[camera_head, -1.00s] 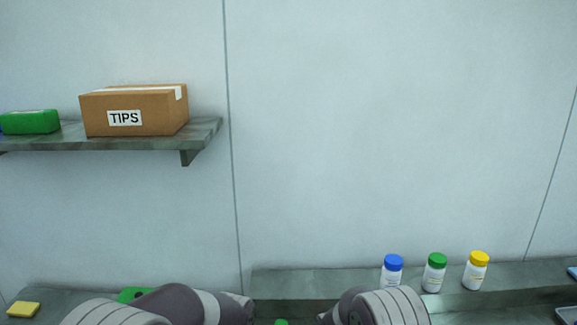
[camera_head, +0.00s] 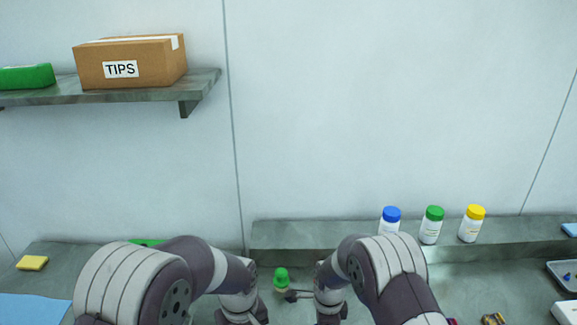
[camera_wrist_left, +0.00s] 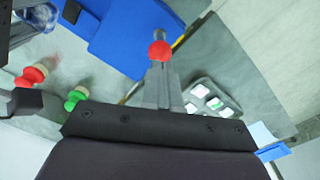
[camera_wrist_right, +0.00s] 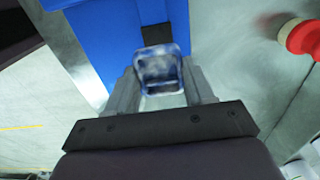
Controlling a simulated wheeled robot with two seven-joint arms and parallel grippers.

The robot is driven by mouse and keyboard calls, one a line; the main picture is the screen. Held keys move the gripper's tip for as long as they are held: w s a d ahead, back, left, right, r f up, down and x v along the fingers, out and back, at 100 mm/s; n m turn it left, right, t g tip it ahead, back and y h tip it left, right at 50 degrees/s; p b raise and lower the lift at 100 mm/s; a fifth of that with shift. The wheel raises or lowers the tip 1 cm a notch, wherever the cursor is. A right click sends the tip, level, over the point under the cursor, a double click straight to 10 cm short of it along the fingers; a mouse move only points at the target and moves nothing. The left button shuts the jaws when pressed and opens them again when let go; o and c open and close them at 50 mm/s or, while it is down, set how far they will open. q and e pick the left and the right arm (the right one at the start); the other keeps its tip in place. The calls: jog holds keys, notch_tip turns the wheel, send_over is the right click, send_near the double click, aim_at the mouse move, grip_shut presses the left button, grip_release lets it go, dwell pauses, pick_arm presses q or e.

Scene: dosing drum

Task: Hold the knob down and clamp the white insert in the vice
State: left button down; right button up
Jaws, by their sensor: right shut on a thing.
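My right gripper (camera_wrist_right: 160,92) is shut on a small clear, bluish block (camera_wrist_right: 160,68), in front of a blue body (camera_wrist_right: 100,35) that may be the vice. My left gripper (camera_wrist_left: 160,70) looks shut, its fingers close together. A red ball knob (camera_wrist_left: 160,52) on a short rod shows at its tips; I cannot tell if they touch. Blue metalwork (camera_wrist_left: 130,28) lies behind it. A grey tray with white pieces (camera_wrist_left: 205,97) lies to its right; I cannot tell whether one is the white insert. In the head view both gripper tips are hidden or cut off.
A red knob (camera_wrist_left: 32,75) and a green knob (camera_wrist_left: 76,97) stand left in the left wrist view. In the head view, three capped bottles (camera_head: 433,225) stand on the back ledge (camera_head: 310,238). A yellow sponge (camera_head: 32,263) lies far left. A TIPS box (camera_head: 130,62) is on the shelf.

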pick_arm(q)
jog(key=shift+f, duration=0.2)
jog(key=shift+f, duration=1.1)
jog(key=shift+f, duration=0.15)
jog(key=shift+s+f, duration=0.1)
jog(key=shift+f, duration=2.7)
pick_arm(e)
jog(key=shift+f, duration=2.4)
jog(key=shift+f, duration=0.15)
jog(key=shift+f, duration=0.8)
